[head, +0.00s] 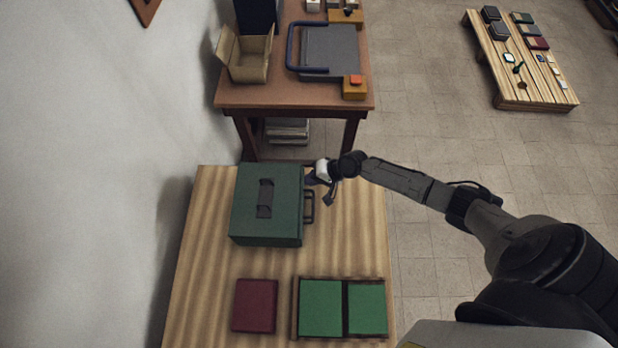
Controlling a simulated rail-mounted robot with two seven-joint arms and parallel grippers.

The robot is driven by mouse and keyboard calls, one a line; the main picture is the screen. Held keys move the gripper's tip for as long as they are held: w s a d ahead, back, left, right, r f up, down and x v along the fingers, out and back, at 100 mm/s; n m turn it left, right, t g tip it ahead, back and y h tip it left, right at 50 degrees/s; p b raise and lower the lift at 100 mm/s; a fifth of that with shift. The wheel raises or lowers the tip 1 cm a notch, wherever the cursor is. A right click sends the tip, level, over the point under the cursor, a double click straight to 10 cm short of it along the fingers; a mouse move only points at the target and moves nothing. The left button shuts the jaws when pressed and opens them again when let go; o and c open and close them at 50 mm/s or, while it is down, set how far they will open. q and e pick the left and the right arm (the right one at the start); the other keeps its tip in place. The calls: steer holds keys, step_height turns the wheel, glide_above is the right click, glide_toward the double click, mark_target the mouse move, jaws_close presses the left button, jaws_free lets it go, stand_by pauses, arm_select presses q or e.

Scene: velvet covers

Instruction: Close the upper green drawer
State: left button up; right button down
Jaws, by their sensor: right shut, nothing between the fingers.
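The green drawer box (283,190) stands on the wooden table in the head view, seen from above, with a dark strap handle (265,198) on its top. Its drawer front faces right and carries a dark pull handle (309,207). The front looks about flush with the box, but from above I cannot tell the upper drawer from one below it or see a small gap. My right gripper (321,186) is shut and empty, close to the far right corner of the front, just beyond the pull handle. I cannot tell whether it touches. My left gripper is out of view.
A dark red book-like block (255,305) and a wooden tray (295,308) with two green blocks lie at the table's near side. The wooden table (205,240) is bare around the box. A brown desk (290,95) with a cardboard box (248,58) stands behind.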

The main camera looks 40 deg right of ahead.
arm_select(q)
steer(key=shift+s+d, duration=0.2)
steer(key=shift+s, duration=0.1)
arm_select(e)
steer(key=shift+a+f, duration=0.1)
steer(key=shift+w, duration=0.1)
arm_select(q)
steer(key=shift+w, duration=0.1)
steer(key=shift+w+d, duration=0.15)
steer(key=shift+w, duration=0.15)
arm_select(e)
steer(key=s+d+f+v, duration=0.1)
steer(key=f+v, duration=0.1)
steer(key=v, duration=1.1)
steer(key=shift+s+d, duration=0.15)
steer(key=shift+d, duration=0.1)
